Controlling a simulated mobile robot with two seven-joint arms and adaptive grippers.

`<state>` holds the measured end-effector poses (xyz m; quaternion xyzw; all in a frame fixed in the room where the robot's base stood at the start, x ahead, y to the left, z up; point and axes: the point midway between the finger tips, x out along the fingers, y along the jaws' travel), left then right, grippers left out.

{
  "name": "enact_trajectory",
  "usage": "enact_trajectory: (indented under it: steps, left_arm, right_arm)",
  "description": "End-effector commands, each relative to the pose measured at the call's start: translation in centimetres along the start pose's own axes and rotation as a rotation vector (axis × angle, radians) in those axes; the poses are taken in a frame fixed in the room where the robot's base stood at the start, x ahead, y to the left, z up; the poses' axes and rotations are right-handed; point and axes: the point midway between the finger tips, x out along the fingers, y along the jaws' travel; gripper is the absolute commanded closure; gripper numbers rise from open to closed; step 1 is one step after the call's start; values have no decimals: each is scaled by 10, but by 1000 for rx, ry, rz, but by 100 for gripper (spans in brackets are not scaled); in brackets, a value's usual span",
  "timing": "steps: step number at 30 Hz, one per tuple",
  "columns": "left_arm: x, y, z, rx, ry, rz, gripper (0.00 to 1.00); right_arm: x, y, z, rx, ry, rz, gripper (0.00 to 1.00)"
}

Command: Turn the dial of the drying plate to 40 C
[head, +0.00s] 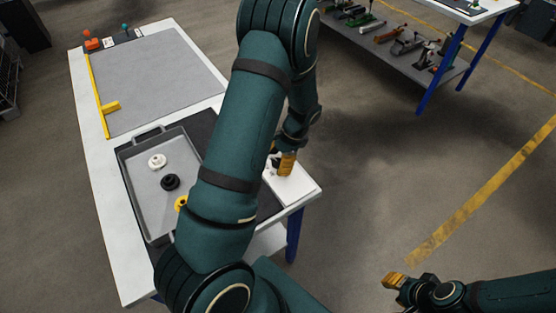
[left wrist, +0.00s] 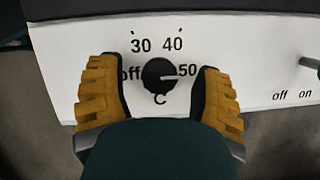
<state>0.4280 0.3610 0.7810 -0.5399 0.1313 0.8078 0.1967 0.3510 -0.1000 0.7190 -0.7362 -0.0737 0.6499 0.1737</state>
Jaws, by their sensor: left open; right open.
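The drying plate's white front panel (left wrist: 270,50) fills the left wrist view. Its round black dial (left wrist: 160,74) has labels off, 30, 40 and 50 around it and a C below. The dial's light mark points right, at 50. My left gripper (head: 285,164) is open, with one yellow finger on each side of the dial and a visible gap to it. In the head view the white plate housing (head: 296,187) shows at the table's right edge, and my left arm hides much of it and the dial. My right gripper (head: 393,281) is open and empty, over the floor at lower right.
On the panel's right are an off/on switch (left wrist: 310,63) and labels. The floor at right is clear.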

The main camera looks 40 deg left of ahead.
Motion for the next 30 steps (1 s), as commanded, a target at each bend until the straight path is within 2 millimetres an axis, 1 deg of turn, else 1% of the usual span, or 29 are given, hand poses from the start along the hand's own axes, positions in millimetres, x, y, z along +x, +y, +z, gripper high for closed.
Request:
enact_trajectory:
  steps: [2,3,5,6,8,9,20,26,30]
  left_arm:
    - [0,0,0,0,0,0,34]
    - [0,0,0,0,0,0,39]
    - [0,0,0,0,0,0,60]
    - [0,0,0,0,0,0,74]
    - [0,0,0,0,0,0,96]
    - [0,0,0,0,0,0,100]
    - [-1,0,0,-39,0,18,100]
    - [-1,-1,1,-143,-1,60,100]
    - [-1,-1,1,-253,-1,106,100]
  right_arm:
    - [0,0,0,0,0,0,66]
    - [0,0,0,0,0,0,66]
    - [0,0,0,0,0,0,66]
    - [0,0,0,0,0,0,66]
    - [0,0,0,0,0,0,66]
    - [0,0,0,0,0,0,66]
    - [-2,-1,0,0,-1,0,66]
    - [-7,-2,0,1,-3,0,66]
    - [-11,-4,1,1,-5,0,66]
